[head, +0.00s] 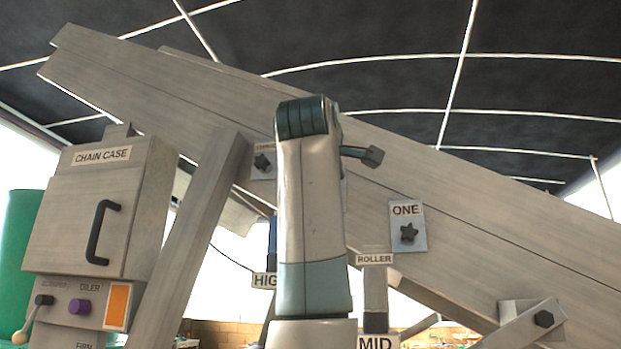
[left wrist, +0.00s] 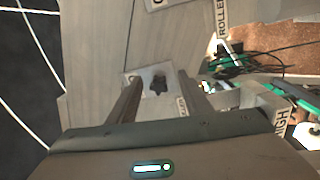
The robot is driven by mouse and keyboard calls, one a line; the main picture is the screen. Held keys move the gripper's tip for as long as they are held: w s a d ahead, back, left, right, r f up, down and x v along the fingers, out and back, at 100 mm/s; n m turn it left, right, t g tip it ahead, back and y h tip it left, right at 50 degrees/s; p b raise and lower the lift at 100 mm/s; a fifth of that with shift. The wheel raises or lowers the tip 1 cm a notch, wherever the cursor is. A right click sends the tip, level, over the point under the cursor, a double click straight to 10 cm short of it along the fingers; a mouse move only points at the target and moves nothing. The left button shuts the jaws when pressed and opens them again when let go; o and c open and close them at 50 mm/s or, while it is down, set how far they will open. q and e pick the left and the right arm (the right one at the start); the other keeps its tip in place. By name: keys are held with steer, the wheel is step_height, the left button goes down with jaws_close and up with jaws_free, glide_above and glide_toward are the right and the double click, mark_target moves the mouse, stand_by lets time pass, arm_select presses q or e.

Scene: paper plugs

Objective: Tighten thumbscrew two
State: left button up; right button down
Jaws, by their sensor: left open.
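In the head view, a dark star-shaped thumbscrew (head: 408,233) sits on a plate under the label ONE. Another dark thumbscrew (head: 262,162) sits higher on the sloping beam to the left, its label too small to read. My arm stands upright between them and hides part of the beam; a sliver of plate shows at its right edge. In the left wrist view, my left gripper (left wrist: 159,77) is open, its fingers on either side of a dark star knob (left wrist: 158,86) on a pale plate. I cannot read which number it carries or tell whether the fingers touch it. My right gripper is not in view.
A wooden beam (head: 500,215) slopes down to the right. ROLLER (head: 375,259) and MID (head: 376,344) labels hang low.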

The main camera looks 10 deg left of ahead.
arm_select(q)
steer(key=n, duration=0.2)
steer(key=d+f+n, duration=0.1)
steer(key=n, duration=0.1)
steer(key=f+n+p, duration=0.1)
steer(key=n, duration=0.1)
steer(key=shift+w+d+f, duration=0.1)
steer(key=shift+w+d, duration=0.25)
steer(key=shift+w, duration=0.05)
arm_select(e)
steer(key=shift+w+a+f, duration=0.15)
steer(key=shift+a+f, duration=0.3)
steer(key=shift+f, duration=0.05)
arm_select(q)
steer(key=shift+d, duration=0.1)
steer(key=shift+w+a+r+p, duration=0.15)
steer(key=shift+a+r+p, duration=0.3)
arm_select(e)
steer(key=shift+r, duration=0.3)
arm_select(q)
steer(key=shift+a+r+p, duration=0.75)
steer(key=shift+a+r, duration=0.15)
steer(key=shift+a, duration=0.05)
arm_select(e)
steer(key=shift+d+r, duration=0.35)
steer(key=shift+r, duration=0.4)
arm_select(q)
steer(key=shift+w, duration=0.2)
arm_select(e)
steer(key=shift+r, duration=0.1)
